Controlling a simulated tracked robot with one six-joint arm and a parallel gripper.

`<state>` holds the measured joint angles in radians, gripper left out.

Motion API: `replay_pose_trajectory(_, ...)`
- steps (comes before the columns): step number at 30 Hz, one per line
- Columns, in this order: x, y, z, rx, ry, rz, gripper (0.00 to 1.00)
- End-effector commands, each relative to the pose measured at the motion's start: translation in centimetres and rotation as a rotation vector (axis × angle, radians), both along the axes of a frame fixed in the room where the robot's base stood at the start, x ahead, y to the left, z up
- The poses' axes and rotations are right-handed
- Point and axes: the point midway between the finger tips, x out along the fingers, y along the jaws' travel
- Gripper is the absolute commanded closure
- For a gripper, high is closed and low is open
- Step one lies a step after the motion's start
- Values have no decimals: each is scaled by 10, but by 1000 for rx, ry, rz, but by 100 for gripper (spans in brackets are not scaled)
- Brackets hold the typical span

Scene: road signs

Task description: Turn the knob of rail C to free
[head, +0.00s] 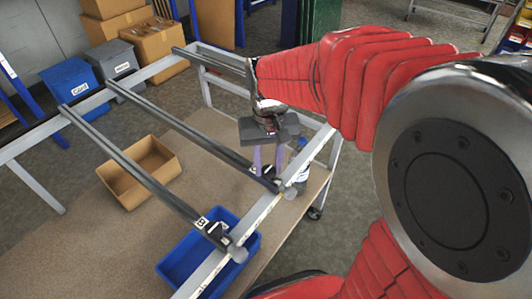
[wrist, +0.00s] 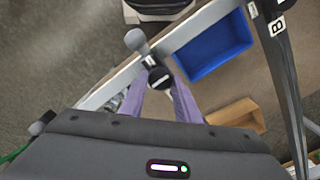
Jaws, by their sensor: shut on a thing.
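My gripper (head: 268,172) reaches down to the front end of the middle rail (head: 180,125), which I take as rail C; its letter is not readable. Its purple fingers are shut on the knob's dark round part (wrist: 160,79). In the wrist view my gripper (wrist: 163,84) has a finger on each side of it. The knob's grey lever (wrist: 136,41) points up and left there, out over the frame edge. In the head view the grey lever end (head: 290,193) shows just right of the fingers. The fingers partly hide the knob and its markings.
Rail B (head: 140,175) lies nearer, with its own grey knob (head: 238,254). A third rail (head: 215,62) is farther back. A blue bin (head: 168,268) and a cardboard box (head: 142,170) stand below the metal frame (head: 30,140).

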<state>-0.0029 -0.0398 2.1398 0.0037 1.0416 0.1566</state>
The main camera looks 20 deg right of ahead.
Motion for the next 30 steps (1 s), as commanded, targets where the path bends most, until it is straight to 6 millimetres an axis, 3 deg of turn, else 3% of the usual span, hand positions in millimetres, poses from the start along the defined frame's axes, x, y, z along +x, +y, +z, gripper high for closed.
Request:
replay_pose_trajectory(14,0,0,0,-5,-1,166,93)
replay_pose_trajectory(30,0,1,0,-4,0,648,93)
